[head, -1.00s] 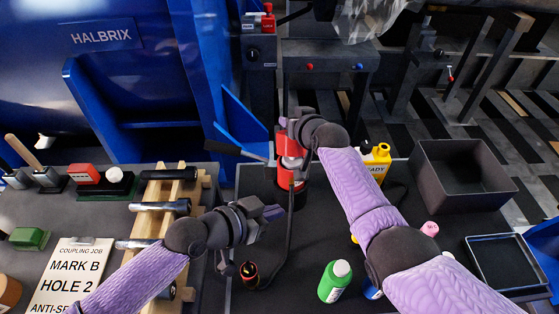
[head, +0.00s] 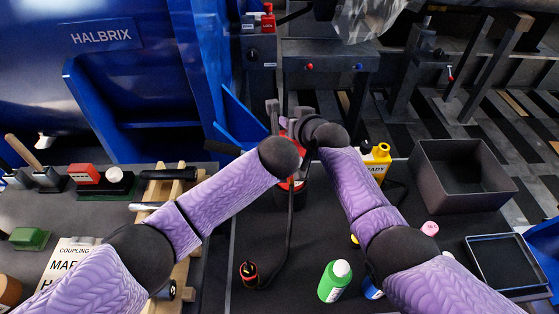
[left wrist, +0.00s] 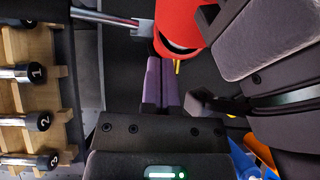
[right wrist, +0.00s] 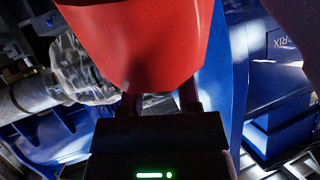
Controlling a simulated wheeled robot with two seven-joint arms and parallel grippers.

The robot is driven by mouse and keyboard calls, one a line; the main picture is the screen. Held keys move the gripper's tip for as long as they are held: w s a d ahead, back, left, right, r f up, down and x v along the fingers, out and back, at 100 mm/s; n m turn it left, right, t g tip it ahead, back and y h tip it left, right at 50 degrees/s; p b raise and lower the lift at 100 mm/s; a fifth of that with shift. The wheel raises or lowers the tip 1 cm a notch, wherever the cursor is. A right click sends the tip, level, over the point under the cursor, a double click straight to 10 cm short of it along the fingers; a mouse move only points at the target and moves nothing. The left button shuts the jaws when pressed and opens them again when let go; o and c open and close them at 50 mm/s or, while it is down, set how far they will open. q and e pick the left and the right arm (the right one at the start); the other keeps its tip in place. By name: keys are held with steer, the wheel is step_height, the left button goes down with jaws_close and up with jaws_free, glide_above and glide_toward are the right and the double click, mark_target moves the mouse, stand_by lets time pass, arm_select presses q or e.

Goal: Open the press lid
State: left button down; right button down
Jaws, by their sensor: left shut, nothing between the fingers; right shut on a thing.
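The red press (head: 291,185) stands on the dark bench, mostly hidden behind my forearms in the head view. Its red body shows large in the left wrist view (left wrist: 180,25) and the right wrist view (right wrist: 140,40). A metal rod (left wrist: 105,18) runs to a bracket beside it. My right gripper (right wrist: 160,103) is shut on a red part of the press; which part is hard to tell. My left gripper (left wrist: 160,88) is shut and empty, close below the red body in its wrist view. I cannot tell whether the lid is open.
A wooden rack (left wrist: 30,95) holds several numbered metal pins. A green bottle (head: 335,281), yellow bottle (head: 377,161) and a small black-and-orange object (head: 249,270) with a cable stand around the press. A grey bin (head: 462,175) and tray (head: 505,262) are at right.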

arm_select(q)
steer(key=shift+x, duration=1.5)
steer(key=shift+r, duration=0.1)
steer(key=shift+w+r, duration=0.4)
steer(key=shift+r, duration=0.2)
arm_select(e)
steer(key=c, duration=0.6)
jaws_free()
arm_select(q)
steer(key=shift+f, duration=0.1)
arm_select(e)
steer(key=shift+o, duration=1.3)
